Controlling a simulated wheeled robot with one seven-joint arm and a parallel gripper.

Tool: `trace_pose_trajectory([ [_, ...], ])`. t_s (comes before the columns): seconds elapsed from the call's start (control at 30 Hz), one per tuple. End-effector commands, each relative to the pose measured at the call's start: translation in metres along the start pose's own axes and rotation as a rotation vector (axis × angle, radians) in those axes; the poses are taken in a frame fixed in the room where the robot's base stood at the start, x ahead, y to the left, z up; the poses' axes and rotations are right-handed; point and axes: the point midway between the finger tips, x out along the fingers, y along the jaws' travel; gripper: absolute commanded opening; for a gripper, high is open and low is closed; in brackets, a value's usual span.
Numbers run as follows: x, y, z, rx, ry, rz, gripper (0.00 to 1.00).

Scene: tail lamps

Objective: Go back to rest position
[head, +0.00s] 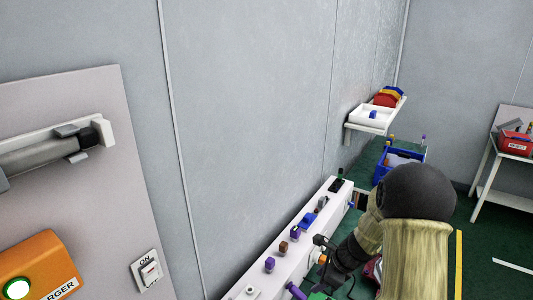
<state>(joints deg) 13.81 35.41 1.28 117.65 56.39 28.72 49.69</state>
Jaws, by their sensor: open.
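My arm comes in at the lower right, with a dark round joint and beige covers. It reaches down and left to a white bench (240,290) along the wall. My gripper (319,262) is small in the head view, close to the front edge of the bench, and partly hidden by dark arm parts. It is open, and I see nothing held between the fingers. Several small purple, brown and blue parts stand in a row on the bench, including a purple part (270,264) and a blue part (309,219).
A wall shelf (357,126) holds a white tray and stacked coloured bins. A blue crate (384,170) stands below it. A white table (487,195) with a red box (515,144) is at the right. A grey panel with an orange charger (36,265) is at the left. Green floor lies open at right.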

Motion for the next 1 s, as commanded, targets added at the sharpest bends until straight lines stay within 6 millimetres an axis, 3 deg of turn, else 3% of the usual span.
trace_pose_trajectory([
  [0.2,-0.048,0.06,0.012,-0.632,0.127,0.062,0.45],
  [0.5,-0.107,0.138,0.005,-1.568,0.29,0.193,0.45],
  [0.6,-0.119,0.155,0.001,-1.813,0.329,0.235,0.45],
  [0.73,-0.126,0.166,-0.001,-1.978,0.354,0.268,0.45],
  [1.0,-0.127,0.167,-0.002,-1.998,0.356,0.275,0.45],
])
